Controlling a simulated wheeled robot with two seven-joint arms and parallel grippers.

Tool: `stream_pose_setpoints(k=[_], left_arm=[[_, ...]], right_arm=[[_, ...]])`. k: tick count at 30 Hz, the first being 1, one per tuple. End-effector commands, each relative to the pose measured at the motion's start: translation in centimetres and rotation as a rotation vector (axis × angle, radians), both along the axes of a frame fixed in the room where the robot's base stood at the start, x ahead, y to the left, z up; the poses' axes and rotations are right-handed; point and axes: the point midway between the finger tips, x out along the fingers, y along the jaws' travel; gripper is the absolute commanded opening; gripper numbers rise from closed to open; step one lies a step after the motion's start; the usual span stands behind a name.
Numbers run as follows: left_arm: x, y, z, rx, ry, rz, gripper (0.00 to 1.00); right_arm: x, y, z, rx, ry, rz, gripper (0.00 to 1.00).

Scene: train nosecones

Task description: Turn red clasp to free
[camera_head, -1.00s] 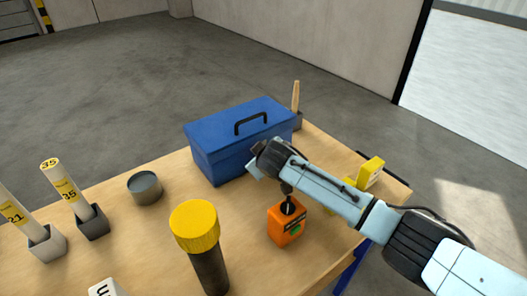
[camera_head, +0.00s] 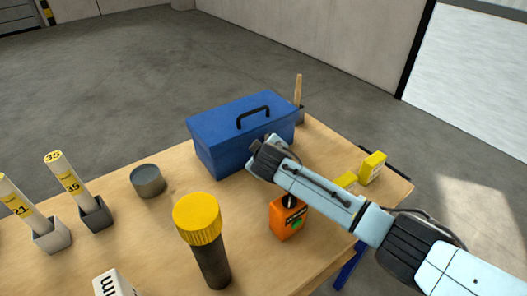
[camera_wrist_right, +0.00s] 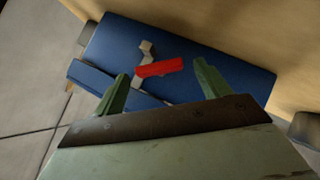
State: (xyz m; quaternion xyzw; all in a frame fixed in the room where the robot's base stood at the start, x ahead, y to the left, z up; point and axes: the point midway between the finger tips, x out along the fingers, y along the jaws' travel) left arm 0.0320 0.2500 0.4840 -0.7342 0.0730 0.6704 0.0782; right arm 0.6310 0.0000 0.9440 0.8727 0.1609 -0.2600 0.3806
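A closed blue toolbox (camera_head: 240,135) with a black top handle stands on the wooden table. The red clasp (camera_wrist_right: 160,68) shows in the right wrist view on the blue box, lying across a grey metal piece (camera_wrist_right: 147,53). My right gripper (camera_wrist_right: 160,72) is open, its two green fingers apart with the clasp between and just beyond their tips in the picture; I see no contact. In the head view my right gripper (camera_head: 258,163) is at the box's front right side, and the clasp is hidden there. My left gripper is not in view.
Yellow blocks (camera_head: 372,168) lie near the right table edge.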

Motion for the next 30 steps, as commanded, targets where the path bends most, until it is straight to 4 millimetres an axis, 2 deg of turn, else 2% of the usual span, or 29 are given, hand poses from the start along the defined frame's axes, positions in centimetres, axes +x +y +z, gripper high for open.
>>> stream_pose_setpoints(k=[8,11,24,30], left_arm=[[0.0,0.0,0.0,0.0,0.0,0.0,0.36],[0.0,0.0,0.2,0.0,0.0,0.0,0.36],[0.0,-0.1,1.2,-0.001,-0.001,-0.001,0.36],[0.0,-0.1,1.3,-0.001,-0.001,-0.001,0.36]], right_arm=[[0.0,0.0,0.1,0.0,-0.001,-0.001,0.76],[0.0,0.0,0.7,0.0,-0.001,0.0,0.76],[0.1,0.0,8.5,0.001,-0.003,-0.001,0.76],[0.0,0.0,9.9,0.002,0.0,0.001,0.76]])
